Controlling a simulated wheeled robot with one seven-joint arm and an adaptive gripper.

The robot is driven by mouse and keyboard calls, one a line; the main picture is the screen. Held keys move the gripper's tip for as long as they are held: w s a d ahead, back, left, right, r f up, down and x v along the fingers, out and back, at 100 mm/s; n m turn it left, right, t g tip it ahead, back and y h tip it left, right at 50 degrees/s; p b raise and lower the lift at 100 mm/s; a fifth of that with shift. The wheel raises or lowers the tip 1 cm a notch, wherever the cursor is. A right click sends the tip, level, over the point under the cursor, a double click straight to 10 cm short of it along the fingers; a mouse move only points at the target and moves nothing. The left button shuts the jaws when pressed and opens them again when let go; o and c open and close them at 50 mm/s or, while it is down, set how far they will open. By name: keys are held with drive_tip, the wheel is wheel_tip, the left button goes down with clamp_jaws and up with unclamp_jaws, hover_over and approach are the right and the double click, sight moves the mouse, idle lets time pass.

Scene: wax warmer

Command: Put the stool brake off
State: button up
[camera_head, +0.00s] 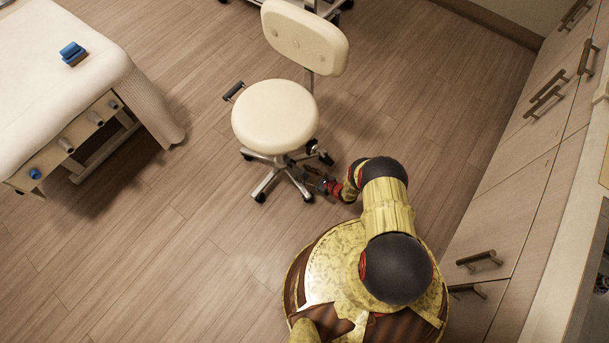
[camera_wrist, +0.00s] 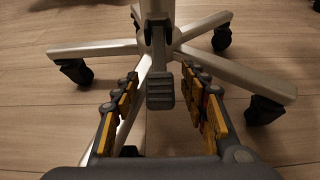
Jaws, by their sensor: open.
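The cream stool (camera_head: 274,115) with a round seat and a backrest stands on the wood floor, on a silver star base with black casters. In the wrist view its base (camera_wrist: 205,62) spreads out ahead of me. A dark ribbed pedal (camera_wrist: 160,90) hangs at the middle, below the column; I take it to be the brake, but its set position cannot be told. My gripper (camera_head: 318,182) is low beside the stool's base. In the wrist view my gripper (camera_wrist: 162,108) is open, its fingers apart on either side of the pedal, with nothing held.
A treatment bed (camera_head: 60,90) with a blue item (camera_head: 72,52) on it stands at the left. Cabinets with handles (camera_head: 479,258) line the right side. A black caster (camera_wrist: 265,108) is close to the right finger. Floor between bed and stool is clear.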

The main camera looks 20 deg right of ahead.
drive_tip(key=shift+c, duration=0.5)
clamp_jaws()
idle(0.3)
